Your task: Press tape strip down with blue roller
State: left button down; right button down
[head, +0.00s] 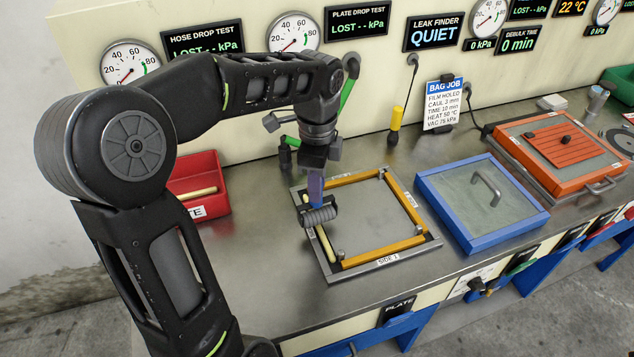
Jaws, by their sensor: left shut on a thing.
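My left gripper (317,172) is shut on the blue handle of the roller (316,188) and holds it upright. The grey ribbed roller head (320,215) is low over the left side of the square metal plate (430,244); I cannot tell whether it touches. A pale cream strip (326,246) lies along the plate's left side, its upper part hidden by the roller. Orange-yellow strips (384,251) run along the plate's other three sides. My right gripper is not in view.
A blue-framed lidded box (466,240) stands right of the plate, and an orange press (522,165) beyond it. A red bin (212,166) is behind at left. A hose with a green part (347,95) hangs behind the gripper. Bare bench lies in front.

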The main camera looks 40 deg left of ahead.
pick_arm(q)
jog(key=shift+f+b, duration=0.4)
jog(key=shift+f, duration=0.15)
dwell(0.9)
notch_tip(320, 180, up, 7)
jog(key=p, duration=0.6)
dwell(0.9)
